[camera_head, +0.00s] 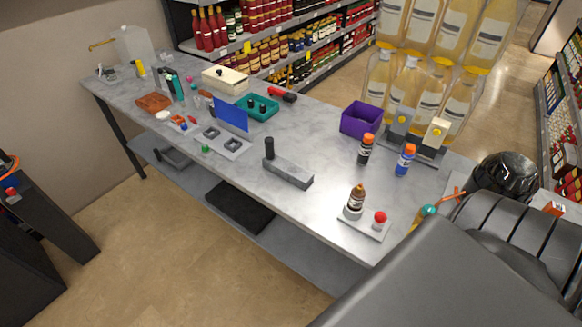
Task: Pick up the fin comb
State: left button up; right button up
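I cannot pick out the fin comb with certainty; many of the tools on the long grey table (310,155) are too small to tell apart. Small tools and parts lie crowded at the table's far left end, among them a brown-orange block (153,102). A red and black tool (282,95) lies near the back edge. A thin orange item (450,195) shows at the right end, partly hidden behind large dark shapes. Neither of my grippers shows in the head view.
A purple box (360,121), a teal tray (257,107), a blue upright panel (231,112) and orange-capped bottles (405,160) stand on the table. A brown bottle (356,199) stands near the front edge. Large bottles (458,100) rise behind. The table's middle is fairly clear.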

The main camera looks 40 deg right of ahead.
aim_at(143, 75)
jog(key=u, duration=0.25)
jog(key=i, duration=0.75)
jog(key=u, duration=0.55)
jog(key=i, duration=1.8)
jog(key=z, duration=0.3)
